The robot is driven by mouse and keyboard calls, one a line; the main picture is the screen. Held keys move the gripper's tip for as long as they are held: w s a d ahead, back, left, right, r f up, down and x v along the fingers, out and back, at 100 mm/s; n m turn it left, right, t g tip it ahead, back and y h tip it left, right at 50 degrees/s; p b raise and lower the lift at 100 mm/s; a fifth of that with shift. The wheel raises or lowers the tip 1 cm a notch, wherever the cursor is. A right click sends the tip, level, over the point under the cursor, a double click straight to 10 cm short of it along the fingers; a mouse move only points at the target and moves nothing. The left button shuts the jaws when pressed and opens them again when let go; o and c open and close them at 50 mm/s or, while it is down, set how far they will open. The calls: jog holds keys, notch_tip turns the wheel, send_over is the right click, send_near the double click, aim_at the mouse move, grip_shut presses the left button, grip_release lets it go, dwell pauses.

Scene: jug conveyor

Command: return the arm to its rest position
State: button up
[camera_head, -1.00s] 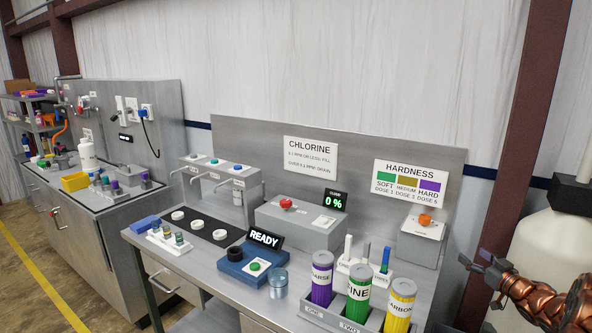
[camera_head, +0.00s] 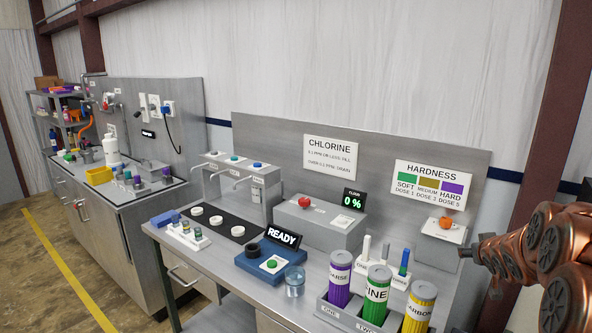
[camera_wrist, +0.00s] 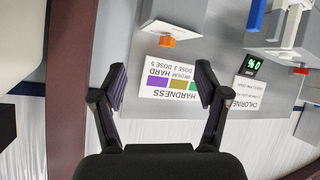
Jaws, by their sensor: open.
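My arm (camera_head: 540,250) shows copper-coloured at the right edge of the head view, folded close beside the right end of the bench. My gripper (camera_wrist: 160,88) is in the wrist view, its two dark fingers spread apart with nothing between them. Beyond the fingers is the hardness sign (camera_wrist: 170,85), which appears upside down there. In the head view the fingers are not clearly visible.
The steel bench (camera_head: 225,275) carries a blue READY unit (camera_head: 262,268), a glass jar (camera_head: 295,284) and purple, green and yellow cylinders (camera_head: 377,292) in a holder. A red-brown post (camera_head: 553,110) stands behind my arm. Floor (camera_head: 60,275) is open at left.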

jog(key=s+a+f+g, duration=0.1)
jog(key=s+a+g, duration=0.2)
jog(key=s+a, duration=0.6)
jog(key=s+a+f+g+y, duration=0.1)
jog(key=s+a+g, duration=0.3)
jog(key=s+a, duration=0.5)
jog(key=s, duration=0.4)
jog(key=shift+f, duration=0.15)
jog(key=s+a+g+y, duration=0.1)
jog(key=s+a, duration=0.3)
jog(key=s, duration=0.4)
jog(key=s+a+f+n+g+y, duration=0.1)
jog(key=s+a+g, duration=0.1)
jog(key=s+a, duration=0.3)
jog(key=s+a+f+g+y, duration=0.1)
jog(key=s+a, duration=0.3)
jog(key=s, duration=0.7)
jog(key=shift+s+a+g+b, duration=0.15)
jog(key=shift+g+b, duration=0.25)
jog(key=shift+g, duration=0.4)
jog(key=shift+c, duration=0.3)
